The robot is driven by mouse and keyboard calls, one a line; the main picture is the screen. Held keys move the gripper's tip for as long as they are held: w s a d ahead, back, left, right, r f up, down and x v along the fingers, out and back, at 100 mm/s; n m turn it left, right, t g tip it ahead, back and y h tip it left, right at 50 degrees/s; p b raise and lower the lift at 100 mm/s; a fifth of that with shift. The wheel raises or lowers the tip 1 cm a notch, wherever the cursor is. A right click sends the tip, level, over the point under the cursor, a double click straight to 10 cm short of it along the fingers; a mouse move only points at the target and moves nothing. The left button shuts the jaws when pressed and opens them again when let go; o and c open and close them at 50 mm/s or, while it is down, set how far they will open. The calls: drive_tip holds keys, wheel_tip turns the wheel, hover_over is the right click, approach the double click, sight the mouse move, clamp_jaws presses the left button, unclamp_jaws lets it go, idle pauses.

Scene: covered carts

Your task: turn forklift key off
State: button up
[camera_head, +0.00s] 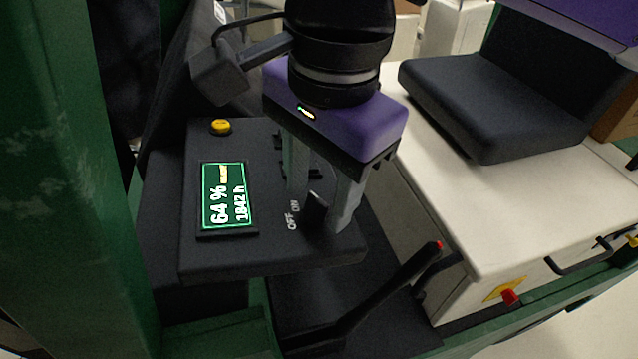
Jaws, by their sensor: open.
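The forklift's dark dashboard (215,262) carries a green lit display (227,196) reading 64 % and 1842 h. To the right of the display is a small black key (315,208) beside the white OFF and ON labels (293,216). My gripper (322,210), with a purple body and grey fingers, points down over the dashboard. Its fingers are apart, one on the left and one on the right of the key. Whether either finger touches the key cannot be told. The key stands near the ON label, but its exact angle is unclear.
A yellow button (220,127) sits at the dashboard's far edge. A black lever with a red tip (437,245) rises at the lower right. A black seat (495,95) rests on a white housing with a red knob (509,297). A green post (60,180) stands close on the left.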

drive_tip(key=shift+c, duration=0.4)
clamp_jaws()
drive_tip(key=shift+f+n+b, duration=0.15)
drive_tip(key=shift+n+b, duration=0.75)
drive_tip(key=shift+b, duration=0.25)
drive_tip(key=n+b, duration=0.2)
drive_tip(key=shift+d+n+y, duration=0.1)
drive_tip(key=shift+n+y, duration=0.2)
drive_tip(key=shift+y, duration=0.1)
drive_tip(key=n+b, duration=0.2)
drive_tip(key=n, duration=0.1)
drive_tip(key=shift+n+t+y, duration=0.3)
drive_tip(key=shift+d+n+y+b, duration=0.1)
drive_tip(key=shift+n+y+b, duration=0.35)
drive_tip(key=shift+n, duration=1.35)
drive_tip(key=shift+r, duration=0.2)
